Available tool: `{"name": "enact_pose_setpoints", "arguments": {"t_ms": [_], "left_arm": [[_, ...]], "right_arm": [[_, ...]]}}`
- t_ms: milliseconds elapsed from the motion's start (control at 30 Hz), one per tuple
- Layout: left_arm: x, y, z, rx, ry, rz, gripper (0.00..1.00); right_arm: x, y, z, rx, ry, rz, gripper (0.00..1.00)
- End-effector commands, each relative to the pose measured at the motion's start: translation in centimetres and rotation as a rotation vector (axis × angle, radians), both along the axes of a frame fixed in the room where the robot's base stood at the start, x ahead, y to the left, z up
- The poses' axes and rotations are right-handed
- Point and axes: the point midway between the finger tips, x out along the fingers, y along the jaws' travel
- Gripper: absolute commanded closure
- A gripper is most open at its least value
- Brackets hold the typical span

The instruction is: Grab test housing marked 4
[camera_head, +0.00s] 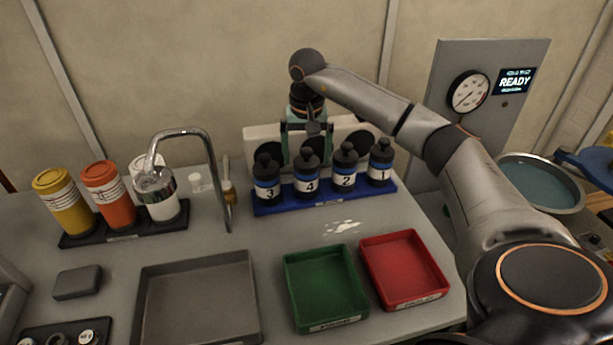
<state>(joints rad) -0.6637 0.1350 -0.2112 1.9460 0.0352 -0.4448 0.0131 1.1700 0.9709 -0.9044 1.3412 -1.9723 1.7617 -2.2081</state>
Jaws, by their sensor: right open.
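The test housing marked 4 (307,179) is a dark bottle-shaped cylinder with a white number label and a blue band. It stands upright in the blue rack (325,201), second from the left. The housing marked 3 (266,184) is to its left; the housings marked 2 (343,174) and 1 (380,166) are to its right. My right gripper (306,148) is open and points down at the top of housing 4, with its fingers spread to either side. I cannot tell whether it touches the housing. My left gripper is not in view.
A green tray (325,323), a red tray (408,301) and a grey tray (200,262) lie in front. A curved metal tap (212,160) stands left of the rack. Yellow (65,208) and orange (110,201) containers are further left. A gauge panel (455,72) stands at right.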

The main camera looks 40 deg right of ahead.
Motion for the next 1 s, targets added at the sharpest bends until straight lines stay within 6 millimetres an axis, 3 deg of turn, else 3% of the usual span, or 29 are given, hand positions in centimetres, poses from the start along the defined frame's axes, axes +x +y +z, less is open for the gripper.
{"name": "enact_pose_setpoints", "arguments": {"t_ms": [200, 467, 1000], "left_arm": [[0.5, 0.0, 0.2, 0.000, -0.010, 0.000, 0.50], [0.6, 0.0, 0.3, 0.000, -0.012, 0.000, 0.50], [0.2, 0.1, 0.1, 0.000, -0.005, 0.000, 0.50]], "right_arm": [[0.3, -0.2, -2.5, 0.001, 0.001, 0.001, 0.00], [0.3, -0.2, -2.6, 0.001, -0.001, 0.001, 0.01], [0.3, -0.3, -2.6, 0.000, -0.001, 0.000, 0.62]]}}
